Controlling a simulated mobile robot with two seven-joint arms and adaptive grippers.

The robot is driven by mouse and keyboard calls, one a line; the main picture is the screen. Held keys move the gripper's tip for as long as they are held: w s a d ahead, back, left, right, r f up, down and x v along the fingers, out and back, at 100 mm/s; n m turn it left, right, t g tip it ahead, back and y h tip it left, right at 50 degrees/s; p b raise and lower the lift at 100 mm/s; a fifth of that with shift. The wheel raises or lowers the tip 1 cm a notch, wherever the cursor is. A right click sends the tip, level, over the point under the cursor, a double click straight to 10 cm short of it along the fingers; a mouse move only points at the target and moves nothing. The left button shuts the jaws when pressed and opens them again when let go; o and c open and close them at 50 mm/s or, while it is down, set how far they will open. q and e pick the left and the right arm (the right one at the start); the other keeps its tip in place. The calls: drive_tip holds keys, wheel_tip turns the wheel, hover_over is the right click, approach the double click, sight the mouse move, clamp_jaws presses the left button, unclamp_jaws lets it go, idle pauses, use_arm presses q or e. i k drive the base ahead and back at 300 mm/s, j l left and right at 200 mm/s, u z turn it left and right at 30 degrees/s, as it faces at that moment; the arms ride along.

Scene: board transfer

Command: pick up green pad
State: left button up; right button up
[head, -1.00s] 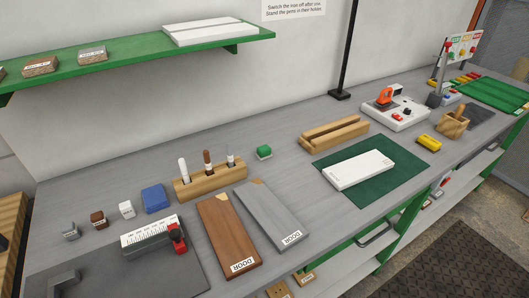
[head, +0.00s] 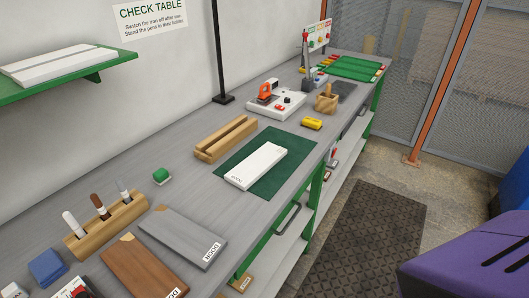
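A small green pad (head: 161,176), block-shaped with a pale lower edge, sits on the grey workbench (head: 212,194) in the head view. It stands behind the grey door board (head: 180,237) and to the right of the wooden pen holder (head: 106,226). Nothing covers it and nothing touches it. Neither of my grippers shows in the head view.
A wooden grooved block (head: 225,138) stands behind a dark green mat (head: 284,193) bearing a white board (head: 256,166). A blue pad (head: 47,267) lies at lower left. A green shelf (head: 91,73) overhangs the left. Floor with a dark mat (head: 368,232) is open at right.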

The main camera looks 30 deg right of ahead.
sight(161, 175)
drive_tip(key=k+l, duration=0.25)
drive_tip(key=l, duration=0.15)
drive_tip(key=k+l+z, duration=0.1)
drive_tip(key=k+l, duration=0.15)
drive_tip(key=l, duration=0.15)
drive_tip(key=k+l, duration=0.25)
drive_tip(key=l, duration=0.2)
